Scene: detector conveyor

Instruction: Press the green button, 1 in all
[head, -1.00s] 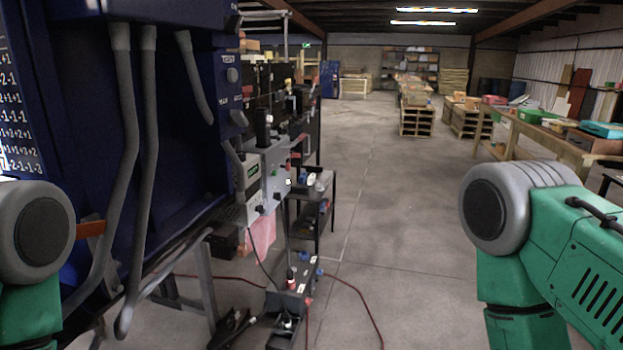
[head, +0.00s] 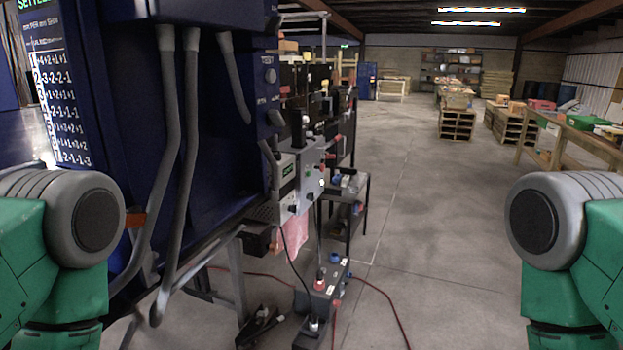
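A grey control box (head: 312,160) is mounted at the right end of the blue machine (head: 150,110), left of the picture's middle. Its front carries small dark, red and green details. Neither of my grippers is in view. Only green and grey links of my two arms show, at the lower left and lower right, well apart from the control box.
Grey conduits (head: 168,180) hang along the machine front. A dark box with plugs (head: 322,292) and red cables lie on the floor below the control box. A small black cart (head: 347,205) stands behind it. The concrete floor (head: 440,250) ahead is clear. Wooden benches (head: 572,145) stand at right.

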